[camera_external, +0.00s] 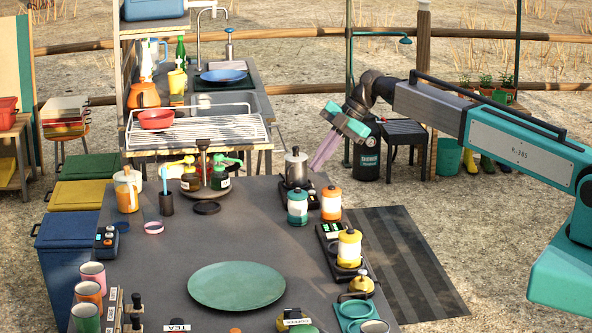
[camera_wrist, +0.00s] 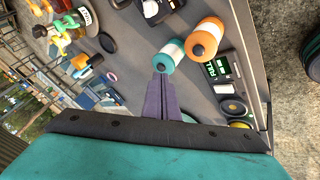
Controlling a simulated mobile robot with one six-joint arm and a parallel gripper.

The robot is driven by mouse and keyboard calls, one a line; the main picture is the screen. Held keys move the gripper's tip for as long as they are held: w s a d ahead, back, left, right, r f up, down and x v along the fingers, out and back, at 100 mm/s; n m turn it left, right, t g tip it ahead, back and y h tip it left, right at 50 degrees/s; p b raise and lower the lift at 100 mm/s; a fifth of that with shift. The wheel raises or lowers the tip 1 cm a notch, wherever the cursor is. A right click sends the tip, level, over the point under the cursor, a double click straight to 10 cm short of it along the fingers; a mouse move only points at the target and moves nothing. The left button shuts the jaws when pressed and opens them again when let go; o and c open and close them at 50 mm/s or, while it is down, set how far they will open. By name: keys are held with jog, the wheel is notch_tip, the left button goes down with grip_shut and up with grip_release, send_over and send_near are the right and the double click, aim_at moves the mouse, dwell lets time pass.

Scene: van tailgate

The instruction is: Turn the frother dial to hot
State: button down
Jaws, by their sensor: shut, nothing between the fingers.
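My gripper (camera_external: 316,167) is shut and empty. Its purple fingers slant down just right of a silver jug with a dark lid (camera_external: 296,168), which looks like the frother, on a black base (camera_external: 287,193) at the table's right edge. In the wrist view the closed fingertips (camera_wrist: 160,72) lie over the near end of a teal canister (camera_wrist: 168,57); I cannot tell whether they touch it. Part of a black base (camera_wrist: 152,10) shows at the top edge of the wrist view. A dial and its setting are too small to make out.
The teal canister (camera_external: 297,207) and an orange canister (camera_external: 331,203) stand close in front of the jug. A black device with a display (camera_external: 330,235) and a yellow canister (camera_external: 349,248) are nearer. A green plate (camera_external: 237,286) lies mid-table. Bottles stand on a tray (camera_external: 188,190) to the left.

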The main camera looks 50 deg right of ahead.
jog(key=s+d+f+m+t+b, duration=0.1)
jog(key=d+f+b, duration=0.1)
jog(key=d, duration=0.7)
jog(key=shift+s+f+b, duration=0.25)
jog(key=shift+s+b, duration=0.1)
jog(key=shift+b, duration=0.25)
jog(key=shift+w+a, duration=0.1)
jog(key=p+x, duration=0.3)
jog(key=x, duration=0.6)
jog(key=shift+w+f, duration=0.15)
jog(key=shift+f, duration=0.1)
jog(key=shift+w+a+f+p, duration=0.1)
jog(key=shift+w+p, duration=0.5)
jog(key=shift+w, duration=0.4)
jog(key=shift+w+a+f+p, duration=0.1)
jog(key=shift+w+p, duration=0.45)
jog(key=shift+w, duration=0.5)
